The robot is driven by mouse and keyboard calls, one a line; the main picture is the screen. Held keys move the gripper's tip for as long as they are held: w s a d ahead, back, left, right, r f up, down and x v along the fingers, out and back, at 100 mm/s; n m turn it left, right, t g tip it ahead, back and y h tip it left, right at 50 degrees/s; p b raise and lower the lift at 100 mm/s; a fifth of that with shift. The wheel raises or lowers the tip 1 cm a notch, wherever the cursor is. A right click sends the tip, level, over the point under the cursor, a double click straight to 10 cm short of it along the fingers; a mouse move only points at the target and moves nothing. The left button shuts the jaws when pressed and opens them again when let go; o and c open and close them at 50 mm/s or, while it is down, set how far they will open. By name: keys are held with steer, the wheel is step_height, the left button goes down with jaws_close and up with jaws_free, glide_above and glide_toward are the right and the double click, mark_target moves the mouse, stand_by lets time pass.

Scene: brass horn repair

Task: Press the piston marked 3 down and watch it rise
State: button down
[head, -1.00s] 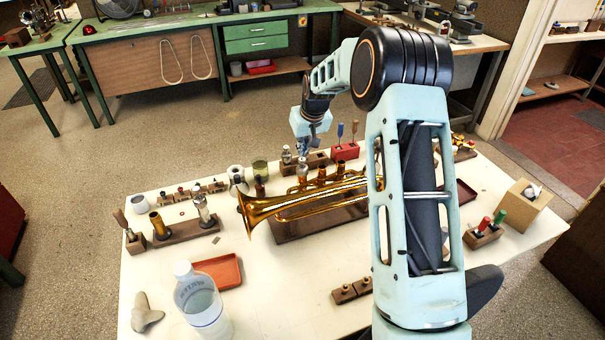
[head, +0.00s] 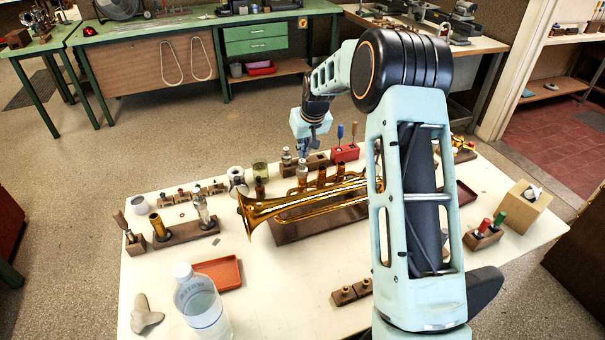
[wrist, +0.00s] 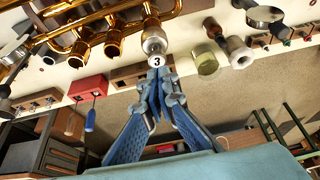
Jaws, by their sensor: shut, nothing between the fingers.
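The brass trumpet (head: 300,203) lies across a wooden stand (head: 318,224) on the white table. The piston marked 3 (wrist: 154,36) is silver-topped and carries a round white tag (wrist: 156,61) with a black 3. It also shows in the head view (head: 302,173) at the left end of the valve row, beside two copper-coloured valves (wrist: 113,44). My gripper (wrist: 158,73) is shut and empty, its fingertips right at the tag. I cannot tell whether they touch the piston. In the head view my gripper (head: 303,153) is just above and behind the piston.
A red block (head: 344,153) with screwdrivers stands behind the trumpet. A jar (head: 260,171) and other small parts stand close to the left. A bottle (head: 201,305) and an orange tray (head: 222,272) are at the front left.

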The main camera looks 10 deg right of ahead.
mark_target(302, 161)
steer(key=shift+f, duration=0.25)
steer(key=shift+f+b, duration=1.3)
steer(key=shift+f, duration=0.25)
steer(key=shift+r, duration=0.1)
step_height(302, 161, up, 5)
steer(key=p, duration=0.3)
steer(key=shift+r, duration=0.15)
